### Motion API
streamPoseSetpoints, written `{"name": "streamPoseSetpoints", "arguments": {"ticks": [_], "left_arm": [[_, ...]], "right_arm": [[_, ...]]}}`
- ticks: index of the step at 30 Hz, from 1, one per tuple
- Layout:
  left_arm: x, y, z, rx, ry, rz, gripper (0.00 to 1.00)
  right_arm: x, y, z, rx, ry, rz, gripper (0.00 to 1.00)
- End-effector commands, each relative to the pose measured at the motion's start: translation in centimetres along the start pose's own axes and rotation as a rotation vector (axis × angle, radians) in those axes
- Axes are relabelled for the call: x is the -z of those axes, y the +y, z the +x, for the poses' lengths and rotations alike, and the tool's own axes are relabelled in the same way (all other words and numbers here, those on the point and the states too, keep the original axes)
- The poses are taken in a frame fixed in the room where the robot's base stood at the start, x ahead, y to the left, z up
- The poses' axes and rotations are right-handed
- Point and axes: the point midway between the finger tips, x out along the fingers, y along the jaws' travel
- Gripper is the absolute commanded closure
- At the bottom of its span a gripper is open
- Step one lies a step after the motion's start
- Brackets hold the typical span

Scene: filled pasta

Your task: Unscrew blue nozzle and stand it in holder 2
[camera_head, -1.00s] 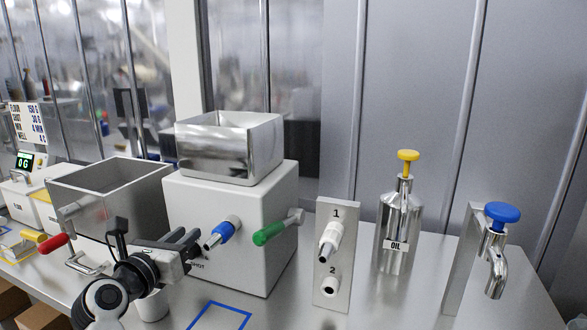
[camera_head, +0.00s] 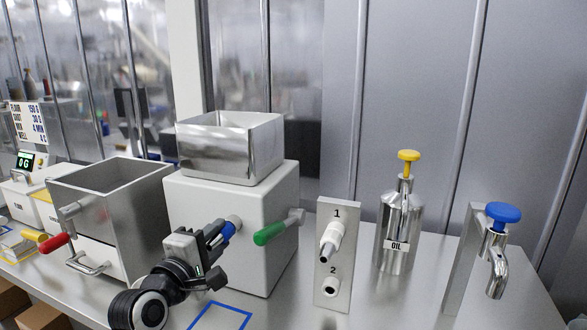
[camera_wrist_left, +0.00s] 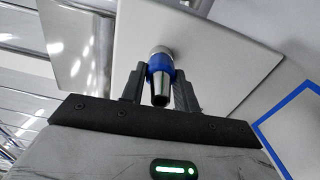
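The blue nozzle (camera_head: 228,230) has a metal tip and a blue collar and sits on a port on the front of the white machine (camera_head: 262,195). In the left wrist view, the nozzle (camera_wrist_left: 160,78) points toward the camera. My left gripper (camera_head: 224,248) is at the nozzle, with one finger on each side of the collar; it looks open, and contact is not clear. The holder plate (camera_head: 325,214) stands to the right. My right gripper is out of view.
A green-handled lever (camera_head: 270,234) is just right of the nozzle on the machine. An oil can (camera_head: 398,230) and a blue-knobbed tap (camera_head: 496,250) stand at right. A red-handled grey hopper (camera_head: 110,205) is at left. A blue outline (camera_head: 220,305) marks the tabletop in front.

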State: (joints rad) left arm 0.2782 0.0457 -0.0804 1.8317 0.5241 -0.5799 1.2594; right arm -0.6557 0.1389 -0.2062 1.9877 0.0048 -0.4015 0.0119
Motion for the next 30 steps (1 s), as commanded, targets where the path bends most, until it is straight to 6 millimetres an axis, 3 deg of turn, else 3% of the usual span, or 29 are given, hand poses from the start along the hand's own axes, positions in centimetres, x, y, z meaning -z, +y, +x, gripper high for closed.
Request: {"name": "streamPoseSetpoints", "arguments": {"ticks": [1, 8, 15, 20, 24, 30], "left_arm": [[-0.09, -0.71, -0.01, 0.019, -0.006, 0.099, 0.77], [-0.08, -0.61, -0.01, 0.016, -0.008, 0.384, 0.77], [-0.03, -0.54, -0.02, 0.012, -0.011, 1.072, 0.77], [0.0, -0.45, -0.02, 0.009, -0.009, 1.273, 0.77], [0.04, -0.3, -0.01, 0.006, -0.009, 1.575, 0.77], [0.02, -0.1, 0.0, 0.001, -0.006, 1.883, 0.77]], "right_arm": [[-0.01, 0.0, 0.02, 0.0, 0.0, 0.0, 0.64], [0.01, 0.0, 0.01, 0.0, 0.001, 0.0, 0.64], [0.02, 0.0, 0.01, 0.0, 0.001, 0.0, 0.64], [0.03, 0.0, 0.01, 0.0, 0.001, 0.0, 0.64], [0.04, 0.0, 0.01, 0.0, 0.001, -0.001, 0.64], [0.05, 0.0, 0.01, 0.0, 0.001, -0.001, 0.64]]}}
